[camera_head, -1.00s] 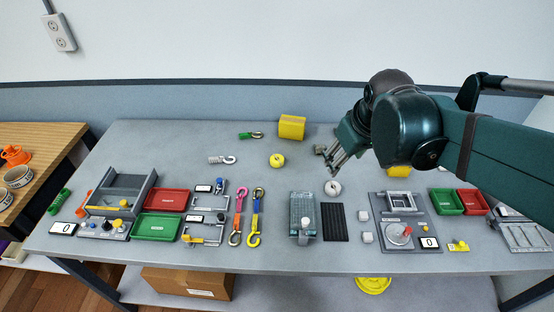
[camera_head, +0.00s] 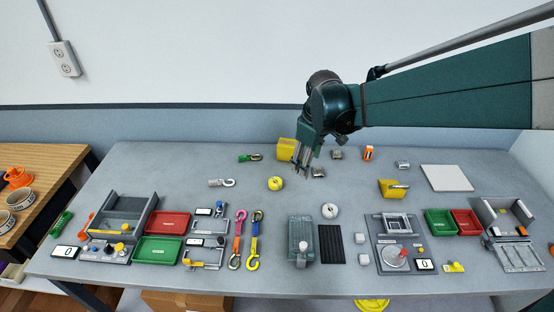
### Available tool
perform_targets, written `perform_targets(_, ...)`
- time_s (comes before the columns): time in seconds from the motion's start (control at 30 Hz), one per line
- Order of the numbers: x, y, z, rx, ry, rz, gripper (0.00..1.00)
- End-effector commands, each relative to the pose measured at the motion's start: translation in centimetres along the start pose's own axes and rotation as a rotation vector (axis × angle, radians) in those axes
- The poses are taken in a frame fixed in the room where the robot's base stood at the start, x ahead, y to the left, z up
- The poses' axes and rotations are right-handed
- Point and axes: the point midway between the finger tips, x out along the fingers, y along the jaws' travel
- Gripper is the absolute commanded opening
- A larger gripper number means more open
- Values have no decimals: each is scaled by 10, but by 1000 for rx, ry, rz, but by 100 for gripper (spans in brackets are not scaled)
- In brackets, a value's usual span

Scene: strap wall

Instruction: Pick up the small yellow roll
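The small yellow roll (camera_head: 275,184) lies on the grey table, left of the middle, with a pale centre facing up. My gripper (camera_head: 302,174) hangs above the table, up and to the right of the roll in the picture, pointing down. Its fingers look apart with nothing between them. It is not touching the roll. A larger yellow block (camera_head: 286,149) stands behind, partly covered by my gripper.
A white roll (camera_head: 330,210) lies in front, to the right. A green-ended hook strap (camera_head: 250,158) and a grey hook (camera_head: 221,183) lie to the left. A small metal buckle (camera_head: 318,172) sits close to my gripper. The table around the yellow roll is clear.

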Motion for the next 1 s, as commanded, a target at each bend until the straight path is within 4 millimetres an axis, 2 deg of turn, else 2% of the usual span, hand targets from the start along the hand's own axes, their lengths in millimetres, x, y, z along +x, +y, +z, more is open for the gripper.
perform_targets(0.1, 11, 4, -18, -53, -15, -18, 51)
perform_targets(0.5, 58, 8, -69, -239, -62, -82, 51)
perform_targets(1.0, 126, 0, -120, -456, -109, -164, 51)
